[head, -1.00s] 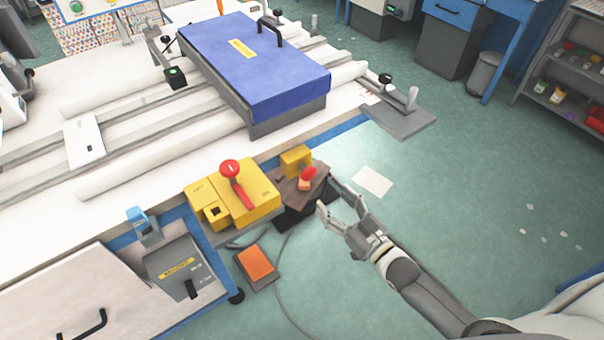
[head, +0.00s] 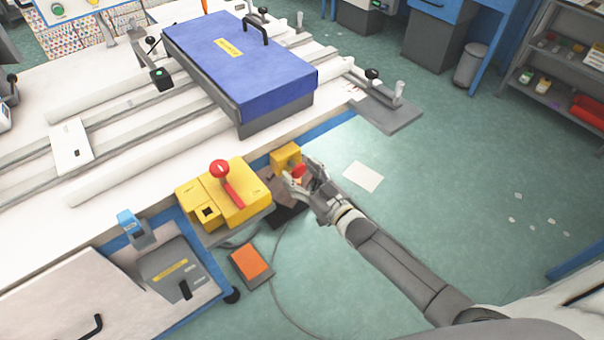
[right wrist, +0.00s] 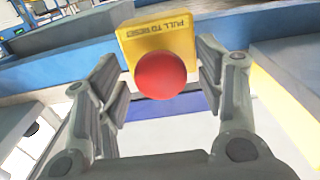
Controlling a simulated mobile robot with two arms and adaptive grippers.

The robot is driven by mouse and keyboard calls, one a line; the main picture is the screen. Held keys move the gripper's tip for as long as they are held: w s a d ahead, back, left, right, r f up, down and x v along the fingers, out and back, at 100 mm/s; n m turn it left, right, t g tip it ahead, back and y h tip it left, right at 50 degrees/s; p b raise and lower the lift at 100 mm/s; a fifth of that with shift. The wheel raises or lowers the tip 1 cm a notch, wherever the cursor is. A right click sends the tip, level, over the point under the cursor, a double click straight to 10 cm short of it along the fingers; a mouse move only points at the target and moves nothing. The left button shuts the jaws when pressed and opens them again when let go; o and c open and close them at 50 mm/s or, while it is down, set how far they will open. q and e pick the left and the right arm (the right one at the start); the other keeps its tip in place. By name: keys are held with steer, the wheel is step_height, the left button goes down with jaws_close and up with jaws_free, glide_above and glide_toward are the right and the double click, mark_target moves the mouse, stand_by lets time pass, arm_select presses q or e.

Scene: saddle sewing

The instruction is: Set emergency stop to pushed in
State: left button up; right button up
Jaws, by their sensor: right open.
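The emergency stop is a red round button (right wrist: 161,75) on a yellow box (right wrist: 158,36) marked "PULL TO RESET" in the right wrist view. In the head view the yellow box (head: 285,156) sits at the table's front edge, and its red button (head: 299,171) is partly hidden by my gripper. My right gripper (head: 304,179) is open, close in front of the button. In the right wrist view its fingers (right wrist: 163,88) stand on either side of the button, and no contact is clear. I cannot tell whether the button is in or out. My left gripper is not in view.
A yellow control box (head: 226,197) with a red lever stands left of the emergency stop. An orange pedal (head: 251,261) lies below it. A blue-topped block (head: 240,65) rests on the table rails. Open floor (head: 450,180) lies to the right.

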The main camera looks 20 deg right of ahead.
jaws_close()
steer(key=shift+w+a, duration=0.2)
steer(key=shift+w, duration=0.35)
steer(key=shift+c, duration=2.4)
jaws_free()
steer(key=shift+r, duration=0.15)
steer(key=o, duration=0.5)
steer(key=shift+w, duration=0.1)
steer(key=v, duration=1.2)
